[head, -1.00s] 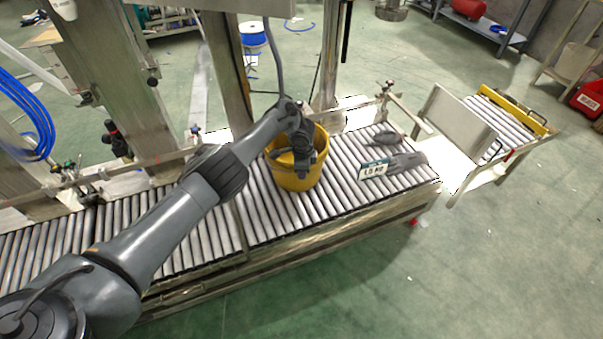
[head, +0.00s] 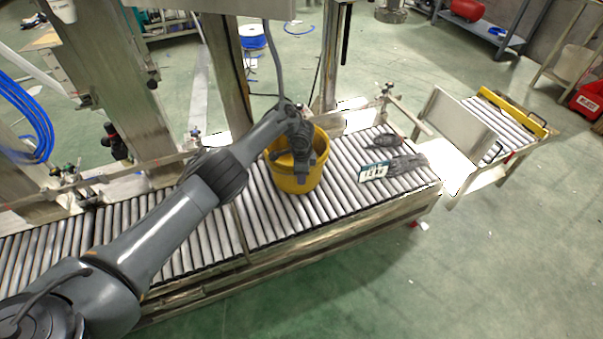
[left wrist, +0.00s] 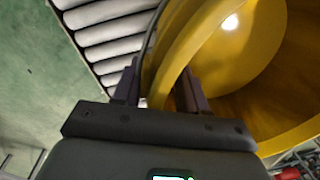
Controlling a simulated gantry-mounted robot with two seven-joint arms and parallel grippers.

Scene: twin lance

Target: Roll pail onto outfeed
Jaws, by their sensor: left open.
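The yellow pail (head: 297,182) stands upright on the grey roller conveyor (head: 205,243). My left gripper (head: 301,176) reaches over it from the left and points down at its near side. In the left wrist view the pail (left wrist: 250,60) fills the right side, and its rim runs between the two fingers of my left gripper (left wrist: 160,88). The fingers are apart; I cannot tell whether either touches the wall. A separate short roller section (head: 498,122) with a yellow end bar stands to the right, beyond a gap. My right gripper is not in view.
A dark grey item (head: 408,163) and a white label card (head: 373,172) lie on the rollers right of the pail. An upright metal plate (head: 458,125) stands before the short roller section. Posts line the conveyor's back. The floor in front is clear.

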